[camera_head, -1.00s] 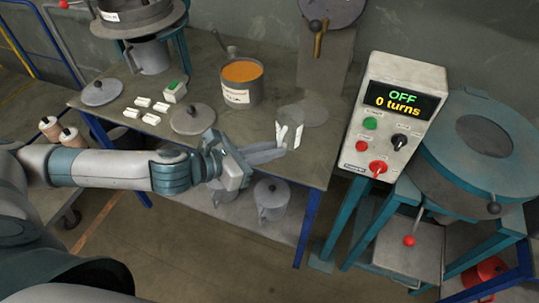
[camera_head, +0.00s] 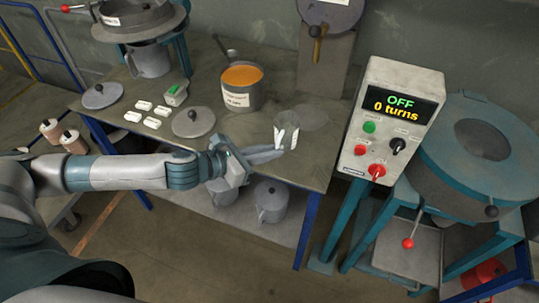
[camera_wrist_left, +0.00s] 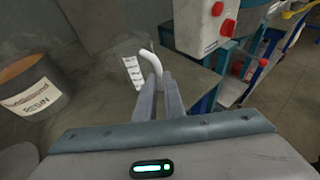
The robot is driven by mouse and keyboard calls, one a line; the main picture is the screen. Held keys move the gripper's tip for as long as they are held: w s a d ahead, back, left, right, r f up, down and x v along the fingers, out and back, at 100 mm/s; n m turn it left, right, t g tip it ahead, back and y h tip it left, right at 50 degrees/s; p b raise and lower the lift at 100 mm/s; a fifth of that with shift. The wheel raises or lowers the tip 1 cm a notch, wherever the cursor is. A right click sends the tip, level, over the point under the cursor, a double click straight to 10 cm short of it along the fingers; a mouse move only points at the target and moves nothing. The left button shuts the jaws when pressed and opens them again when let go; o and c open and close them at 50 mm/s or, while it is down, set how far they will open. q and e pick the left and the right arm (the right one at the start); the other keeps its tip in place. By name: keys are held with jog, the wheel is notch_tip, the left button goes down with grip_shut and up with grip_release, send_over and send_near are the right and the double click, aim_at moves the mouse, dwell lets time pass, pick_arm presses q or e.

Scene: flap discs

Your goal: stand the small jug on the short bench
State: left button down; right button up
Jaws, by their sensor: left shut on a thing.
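The small jug (camera_head: 287,137) is clear, with a white label and a pale handle, and it stands out faintly against the bench. My left gripper (camera_head: 278,151) is shut on its handle, at the front right part of the grey bench (camera_head: 312,170). In the left wrist view the fingers (camera_wrist_left: 158,88) close on the curved white handle, with the jug's label (camera_wrist_left: 132,73) just beyond. The jug looks about upright over the bench top. I cannot tell whether its base touches the bench. My right gripper is not in view.
A pot of orange resin (camera_head: 242,88), a lid (camera_head: 193,122), small white blocks (camera_head: 152,122) and a green-topped device (camera_head: 175,95) occupy the bench. A control box (camera_head: 392,120) reading OFF, 0 turns stands right. Grey cans (camera_head: 270,200) sit on the lower shelf.

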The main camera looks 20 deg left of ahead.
pick_arm(q)
jog(key=shift+f, duration=0.95)
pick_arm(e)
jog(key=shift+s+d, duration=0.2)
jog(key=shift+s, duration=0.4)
pick_arm(q)
jog(key=shift+f, duration=0.15)
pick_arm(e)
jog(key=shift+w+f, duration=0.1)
pick_arm(q)
jog(key=c, duration=2)
grip_release()
jog(key=shift+o, duration=0.7)
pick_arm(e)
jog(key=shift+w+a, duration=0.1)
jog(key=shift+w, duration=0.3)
